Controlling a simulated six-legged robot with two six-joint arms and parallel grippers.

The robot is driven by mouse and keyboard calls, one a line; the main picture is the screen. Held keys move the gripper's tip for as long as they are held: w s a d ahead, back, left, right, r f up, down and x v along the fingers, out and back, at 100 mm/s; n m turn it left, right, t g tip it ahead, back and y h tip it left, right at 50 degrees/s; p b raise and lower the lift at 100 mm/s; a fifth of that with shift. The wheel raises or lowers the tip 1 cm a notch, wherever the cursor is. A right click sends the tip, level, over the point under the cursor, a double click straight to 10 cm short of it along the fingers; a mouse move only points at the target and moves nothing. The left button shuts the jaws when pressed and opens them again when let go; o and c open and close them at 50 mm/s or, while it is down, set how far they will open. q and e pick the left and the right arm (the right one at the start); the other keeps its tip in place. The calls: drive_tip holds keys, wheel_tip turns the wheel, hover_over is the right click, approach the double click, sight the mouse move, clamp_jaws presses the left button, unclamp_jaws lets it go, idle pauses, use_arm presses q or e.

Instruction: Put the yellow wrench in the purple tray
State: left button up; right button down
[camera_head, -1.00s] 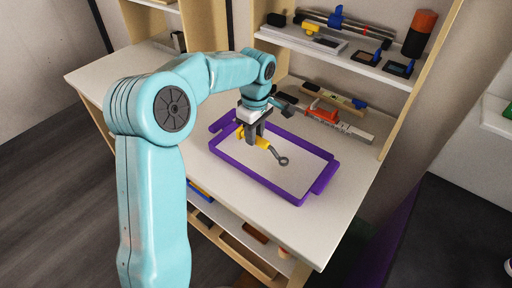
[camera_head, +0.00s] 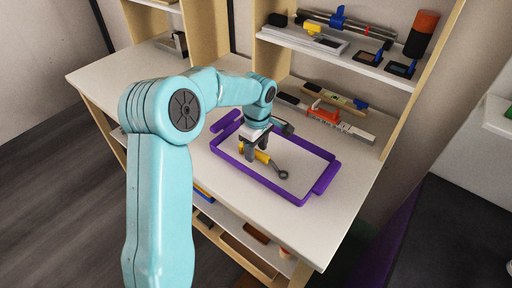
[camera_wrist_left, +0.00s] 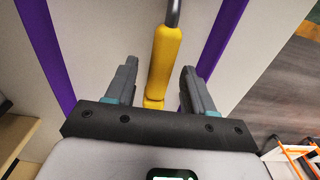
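The yellow wrench (camera_head: 262,157), with a yellow handle and a grey ring end, is inside the outline of the purple tray (camera_head: 326,178) and appears to lie on its pale floor. My left gripper (camera_head: 254,156) is over the handle end. In the left wrist view, the wrench handle (camera_wrist_left: 163,58) runs between the two fingers of the left gripper (camera_wrist_left: 158,82), with gaps on both sides, so the gripper is open. The purple tray's sides (camera_wrist_left: 222,36) show to the left and right. My right gripper is not in view.
The tray stands on a white worktop (camera_head: 320,235). Behind it lie an orange-and-grey tool (camera_head: 322,115) and a level-like bar (camera_head: 338,97). An upper shelf (camera_head: 360,68) holds several tools and an orange-black cylinder (camera_head: 421,33). The worktop in front of the tray is clear.

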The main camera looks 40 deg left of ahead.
sight(256, 152)
use_arm(q)
drive_tip(key=shift+r, duration=0.15)
wheel_tip(256, 152, up, 12)
drive_tip(key=shift+d, duration=0.2)
idle(0.5)
drive_tip(key=shift+s, duration=0.1)
